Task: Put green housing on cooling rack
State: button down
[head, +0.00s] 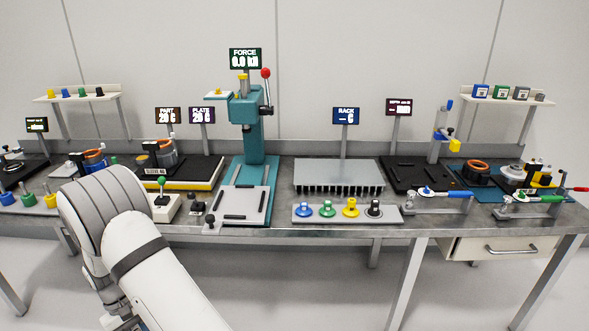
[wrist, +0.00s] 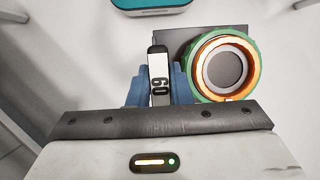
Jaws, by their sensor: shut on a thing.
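The green housing (wrist: 224,65) shows at the right of the wrist view as a green ring with an orange ring inside and a grey centre, set over a dark square plate. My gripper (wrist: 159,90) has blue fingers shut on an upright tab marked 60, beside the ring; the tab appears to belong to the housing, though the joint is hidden. Pale floor shows around it. In the head view my arm hides the gripper and housing at lower left. The cooling rack (head: 338,174) is the grey finned plate below the RACK display, with its top bare.
A teal press (head: 247,125) stands left of the rack, and a dark grooved plate (head: 415,174) lies right of it. A strip of coloured knobs (head: 347,220) lies in front of the rack. The RACK display (head: 346,116) stands behind. Other fixtures crowd both bench ends.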

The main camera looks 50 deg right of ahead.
aim_at(337, 171)
jog(key=z, duration=0.9)
jog(key=i, duration=0.1)
jog(key=u, duration=1.5)
jog(key=k, duration=1.8)
jog(key=u, duration=2.2)
jog(key=i, duration=0.1)
jog(key=z, duration=3.9)
jog(key=i, duration=0.9)
jog(key=z, duration=0.05)
